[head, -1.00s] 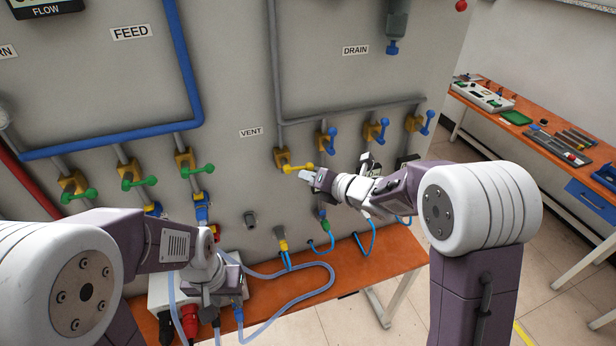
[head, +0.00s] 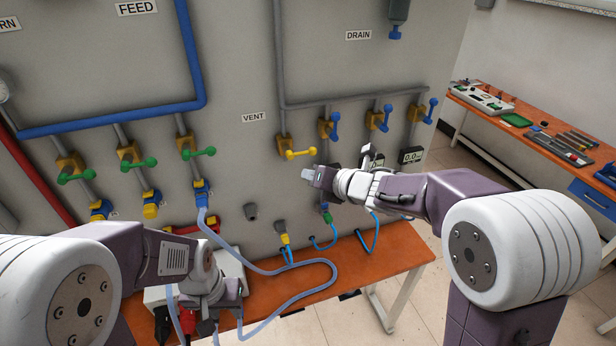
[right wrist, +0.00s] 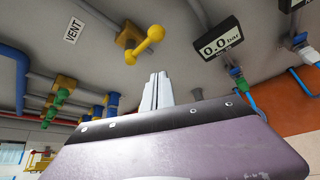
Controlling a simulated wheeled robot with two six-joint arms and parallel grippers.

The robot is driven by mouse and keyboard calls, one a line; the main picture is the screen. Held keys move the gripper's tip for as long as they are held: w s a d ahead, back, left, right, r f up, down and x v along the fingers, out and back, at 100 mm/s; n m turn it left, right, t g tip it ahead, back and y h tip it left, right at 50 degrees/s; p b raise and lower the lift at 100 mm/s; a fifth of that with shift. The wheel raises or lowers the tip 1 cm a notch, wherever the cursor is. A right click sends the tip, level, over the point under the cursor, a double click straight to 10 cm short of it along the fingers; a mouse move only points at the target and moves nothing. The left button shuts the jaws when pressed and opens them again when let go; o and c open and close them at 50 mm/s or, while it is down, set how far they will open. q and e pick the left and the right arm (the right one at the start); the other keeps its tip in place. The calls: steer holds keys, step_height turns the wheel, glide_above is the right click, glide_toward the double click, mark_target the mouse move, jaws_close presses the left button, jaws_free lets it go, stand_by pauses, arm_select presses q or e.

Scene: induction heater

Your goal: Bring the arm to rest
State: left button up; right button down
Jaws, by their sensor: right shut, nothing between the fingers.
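My right gripper (head: 308,174) is shut and empty in front of the panel, just below the yellow vent valve handle (head: 301,153) and apart from it. In the right wrist view its closed fingers (right wrist: 158,88) point up toward the panel, with the yellow handle (right wrist: 146,45) beyond their tips. My left gripper (head: 208,308) hangs low at the left, above the orange bench near the pale hoses. Its fingers are not clear enough to tell open from shut.
The grey panel (head: 240,75) carries green-handled valves (head: 135,162) at left and blue-handled valves (head: 381,120) at right. Hoses (head: 325,290) loop over the orange bench (head: 385,265). A pressure display (right wrist: 218,42) is close right of my right gripper. A second bench (head: 540,130) stands at far right.

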steer(key=d+v, duration=0.1)
steer(key=v, duration=0.5)
steer(key=s+d+f+m+g+h+b, duration=0.1)
steer(key=s+d+f+m+h+b, duration=0.15)
steer(key=d+f+m, duration=0.45)
steer(key=s+d+f+m+h+b, duration=0.1)
steer(key=d+f+m+h+b, duration=0.25)
steer(key=f+m, duration=0.65)
steer(key=s+f+m+g, duration=0.4)
steer(key=s+f+m, duration=0.1)
steer(key=s+m, duration=0.3)
steer(key=s+d+f+m+g+h, duration=0.1)
steer(key=s+f+m+g, duration=0.3)
steer(key=s+m, duration=0.4)
steer(key=m, duration=0.3)
steer(key=shift+s+d+f, duration=0.3)
steer(key=shift+s+f, duration=0.1)
